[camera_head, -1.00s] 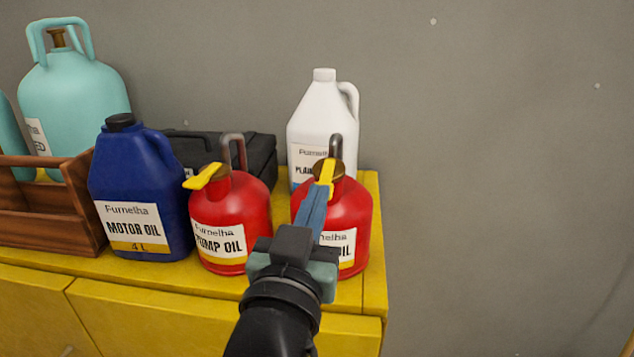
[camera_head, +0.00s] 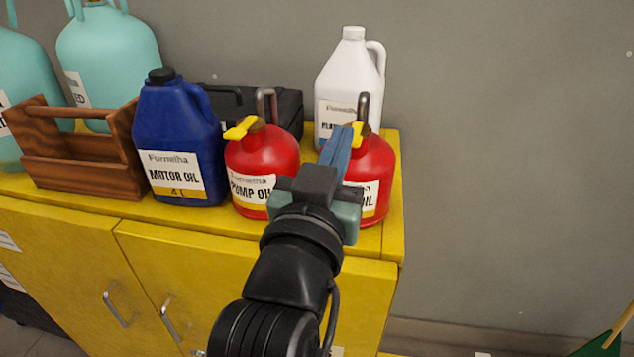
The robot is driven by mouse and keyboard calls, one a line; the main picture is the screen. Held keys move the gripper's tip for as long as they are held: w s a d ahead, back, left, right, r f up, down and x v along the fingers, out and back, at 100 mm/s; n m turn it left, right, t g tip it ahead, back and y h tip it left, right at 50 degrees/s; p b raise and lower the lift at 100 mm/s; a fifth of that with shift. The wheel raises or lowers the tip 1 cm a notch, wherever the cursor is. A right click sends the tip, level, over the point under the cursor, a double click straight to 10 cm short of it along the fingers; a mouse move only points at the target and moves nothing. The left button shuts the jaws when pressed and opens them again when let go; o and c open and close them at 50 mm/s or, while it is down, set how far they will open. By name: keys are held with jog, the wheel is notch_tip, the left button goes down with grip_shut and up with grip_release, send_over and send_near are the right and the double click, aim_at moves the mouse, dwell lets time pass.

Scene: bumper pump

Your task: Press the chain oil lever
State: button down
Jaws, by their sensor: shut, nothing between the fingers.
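Two red oil cans with yellow levers stand near the right end of the yellow cabinet. The right can (camera_head: 374,165) has its label mostly covered by my gripper; only "IL" shows, so I cannot read whether it says chain oil. Its yellow lever (camera_head: 357,134) shows beside the fingertips. The left can (camera_head: 271,158) reads "PUMP OIL" and its lever (camera_head: 241,128) points left. My gripper (camera_head: 345,132) is shut and empty, its blue fingers pointing away, overlapping the right can's top left. I cannot tell whether they touch the lever.
A blue motor oil jug (camera_head: 180,135) and wooden carrier (camera_head: 85,180) stand left. A white jug (camera_head: 342,75) and black case (camera_head: 222,98) are behind the cans. The yellow cabinet (camera_head: 215,252) ends just right of the right can. A grey wall is behind.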

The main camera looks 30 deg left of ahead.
jog(key=p+v, duration=0.3)
jog(key=v, duration=0.1)
jog(key=p+v, duration=0.2)
jog(key=shift+w+d+p, duration=0.1)
jog(key=shift+d+p, duration=0.15)
jog(key=shift+p, duration=0.05)
jog(key=p, duration=0.1)
jog(key=s+p, duration=0.1)
jog(key=p, duration=0.1)
jog(key=shift+s+f, duration=0.3)
jog(key=shift+f, duration=0.05)
dwell(0.4)
